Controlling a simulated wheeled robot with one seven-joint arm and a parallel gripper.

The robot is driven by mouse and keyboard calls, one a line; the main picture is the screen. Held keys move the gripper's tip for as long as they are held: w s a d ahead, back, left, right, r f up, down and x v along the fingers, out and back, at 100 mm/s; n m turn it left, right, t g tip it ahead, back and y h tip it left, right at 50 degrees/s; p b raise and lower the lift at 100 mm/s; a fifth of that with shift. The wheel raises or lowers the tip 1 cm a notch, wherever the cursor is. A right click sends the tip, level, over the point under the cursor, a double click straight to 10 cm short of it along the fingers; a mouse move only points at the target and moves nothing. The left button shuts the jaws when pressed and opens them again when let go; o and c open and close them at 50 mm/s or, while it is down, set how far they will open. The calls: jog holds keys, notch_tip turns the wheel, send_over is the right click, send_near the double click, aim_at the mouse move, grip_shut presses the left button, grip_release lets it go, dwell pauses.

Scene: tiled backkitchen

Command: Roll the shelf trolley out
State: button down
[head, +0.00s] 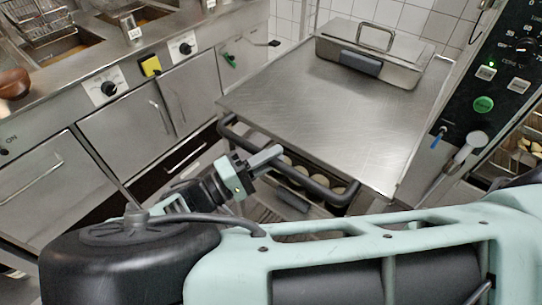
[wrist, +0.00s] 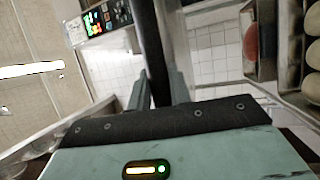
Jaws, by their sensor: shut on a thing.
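The shelf trolley (head: 300,115) has a flat steel top and a black bar handle (head: 325,188) along its near side. It stands in the gap between the fryer line and the oven. My gripper (head: 262,160) is at the left part of the handle. In the wrist view the black handle bar (wrist: 150,45) runs between the two fingers of my gripper (wrist: 159,92), which is shut on it. A lidded steel pan (head: 400,70) stands on the far end of the top. Pale round items show on a shelf under the top, partly hidden by the handle. The trolley's wheels are hidden.
A fryer counter (head: 125,115) with knobs and cabinet doors runs along the left, close to the trolley. An oven with a dark control panel (head: 490,85) and a hand shower (head: 470,145) is close on the right. A tiled wall (head: 420,22) is behind.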

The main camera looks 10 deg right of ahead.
jog(key=c, duration=1.3)
grip_release()
jog(key=shift+a, duration=0.1)
jog(key=b+v, duration=0.5)
jog(key=v, duration=1.2)
jog(key=shift+s+a, duration=0.1)
jog(key=shift+a, duration=0.2)
